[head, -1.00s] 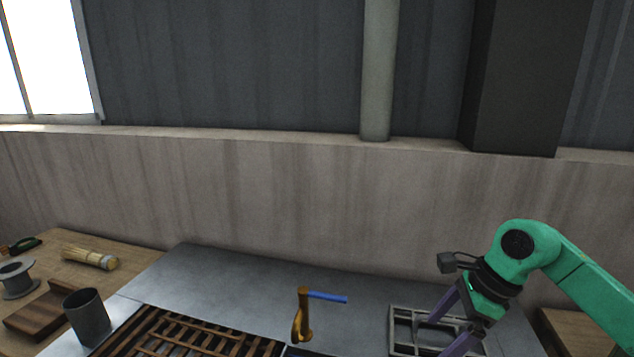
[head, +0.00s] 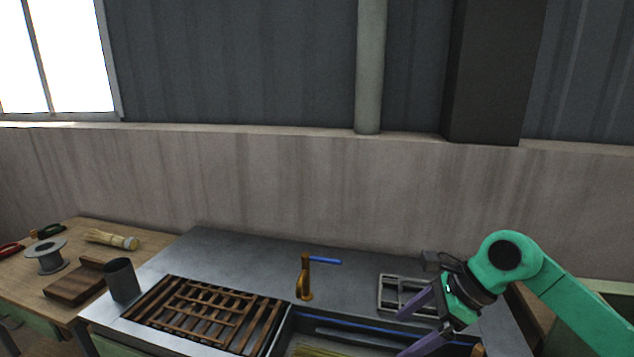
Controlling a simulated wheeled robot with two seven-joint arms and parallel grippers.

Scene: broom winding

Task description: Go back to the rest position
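My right gripper (head: 411,325) comes in from the right on a green arm, with its two purple fingers spread apart. It hangs over the right part of the sink, and I see nothing between its fingers. A handle-like brown piece (head: 477,350) shows just beside its lower finger at the bottom edge. My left gripper is not in view.
The sink (head: 345,333) holds straw bristles (head: 318,351). A brass tap (head: 305,278) with a blue lever stands behind it. A wooden rack (head: 205,312), grey cup (head: 122,281), wooden block (head: 74,285), wire spool (head: 46,256) and small broom (head: 111,240) are to the left. A metal frame (head: 383,294) lies behind the gripper.

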